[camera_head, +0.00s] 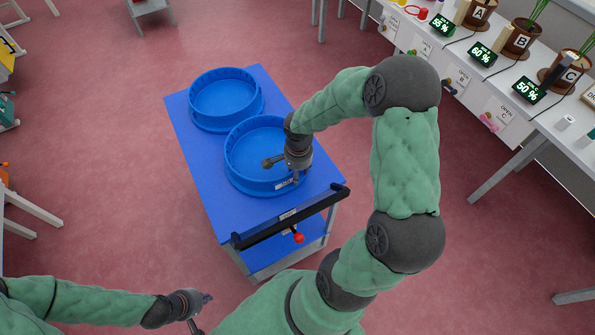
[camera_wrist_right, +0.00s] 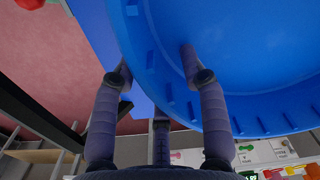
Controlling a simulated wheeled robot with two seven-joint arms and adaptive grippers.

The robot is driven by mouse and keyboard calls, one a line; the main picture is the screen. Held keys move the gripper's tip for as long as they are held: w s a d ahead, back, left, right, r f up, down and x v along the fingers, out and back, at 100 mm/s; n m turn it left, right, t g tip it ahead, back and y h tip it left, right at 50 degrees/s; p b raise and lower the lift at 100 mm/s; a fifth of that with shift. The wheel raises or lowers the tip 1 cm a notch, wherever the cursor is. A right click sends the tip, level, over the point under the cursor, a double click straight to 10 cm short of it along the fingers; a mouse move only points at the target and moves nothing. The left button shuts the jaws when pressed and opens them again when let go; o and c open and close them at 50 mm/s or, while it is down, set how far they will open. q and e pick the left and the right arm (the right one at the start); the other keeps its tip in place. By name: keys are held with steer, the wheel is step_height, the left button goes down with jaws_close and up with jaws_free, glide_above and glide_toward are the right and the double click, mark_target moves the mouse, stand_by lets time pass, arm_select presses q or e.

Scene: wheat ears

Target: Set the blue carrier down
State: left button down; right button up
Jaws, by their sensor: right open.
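Two round, shallow, open blue carriers rest on a blue cart top (camera_head: 205,185). The far carrier (camera_head: 224,76) is untouched and looks empty. The near carrier (camera_head: 238,178) has a white label on its near rim and also looks empty. My right gripper (camera_head: 283,172) is open at the near carrier's near right rim. In the right wrist view, the blue rim (camera_wrist_right: 145,50) passes between the spread fingers of this gripper (camera_wrist_right: 156,62), one finger outside and one inside. Contact cannot be told. My left gripper (camera_head: 201,311) is open and empty, low at the bottom, away from the cart.
The cart has a black handle bar (camera_head: 290,217) with a red knob (camera_head: 298,238) at its near side. A white bench (camera_head: 495,85) with potted plants and green displays stands at the right. Reddish floor (camera_head: 110,140) is clear left of the cart.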

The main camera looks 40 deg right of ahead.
steer(key=shift+r, duration=0.2)
step_height(320, 180, up, 12)
steer(key=p, duration=0.2)
steer(key=shift+s+p, duration=0.15)
steer(key=shift+p, duration=0.15)
